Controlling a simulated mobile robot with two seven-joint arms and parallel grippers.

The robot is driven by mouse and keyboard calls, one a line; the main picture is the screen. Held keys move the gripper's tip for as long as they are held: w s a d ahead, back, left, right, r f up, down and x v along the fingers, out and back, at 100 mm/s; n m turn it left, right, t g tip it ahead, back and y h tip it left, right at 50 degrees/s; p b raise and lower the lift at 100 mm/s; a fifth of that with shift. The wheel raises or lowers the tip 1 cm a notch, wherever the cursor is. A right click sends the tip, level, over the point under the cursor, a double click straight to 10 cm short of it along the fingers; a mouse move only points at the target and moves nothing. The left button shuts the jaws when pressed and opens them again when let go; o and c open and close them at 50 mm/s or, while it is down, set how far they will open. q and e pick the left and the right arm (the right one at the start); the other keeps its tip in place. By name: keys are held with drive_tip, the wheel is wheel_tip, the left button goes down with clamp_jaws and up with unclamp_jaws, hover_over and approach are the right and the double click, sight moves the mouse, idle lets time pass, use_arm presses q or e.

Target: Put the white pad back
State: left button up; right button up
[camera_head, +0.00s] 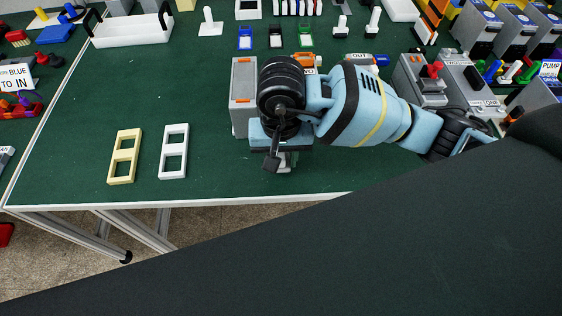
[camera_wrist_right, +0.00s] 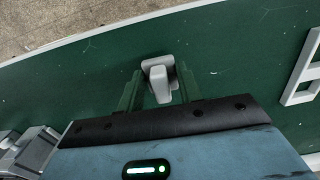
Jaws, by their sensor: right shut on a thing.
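My right gripper (camera_head: 284,160) is low over the green table near its front edge, pointing down. In the right wrist view its two fingers (camera_wrist_right: 160,88) are closed on the white pad (camera_wrist_right: 158,68), a small white piece with an upright grip on a flat base. In the head view only a little of the white pad (camera_head: 288,164) shows below my gripper; the wrist hides the rest. I cannot tell whether its base touches the table. My left gripper is not in view.
A grey box (camera_head: 243,95) stands close behind my gripper. A white stand (camera_head: 210,22) and a white tray (camera_head: 132,30) are farther back. The table between is clear.

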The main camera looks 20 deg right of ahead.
drive_tip(key=shift+f, duration=1.25)
drive_tip(key=shift+f, duration=0.15)
drive_tip(key=o, duration=1.1)
wheel_tip(320, 180, up, 12)
drive_tip(key=shift+s+r, duration=0.1)
drive_tip(key=shift+r, duration=0.05)
